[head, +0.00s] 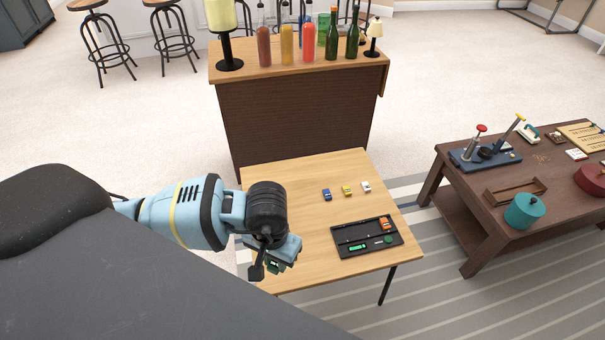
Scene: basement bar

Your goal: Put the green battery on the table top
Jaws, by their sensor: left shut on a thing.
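My left gripper (267,269) is at the near left corner of the light wooden table (295,212). It is shut on a small dark green thing (274,266), which looks like the green battery and is mostly hidden by the fingers. I cannot tell whether it touches the table top. A black tray (341,233) lies on the table to the right of the gripper. In it are a bright green piece (358,247), a round green piece (388,239) and an orange toy car (385,224). My right gripper is not in view.
Blue (326,194), yellow (347,190) and white (366,187) toy cars stand at the back of the table. Its left half is bare. Behind it is a bar counter (300,115) with bottles. A dark brown table (450,180) stands at the right.

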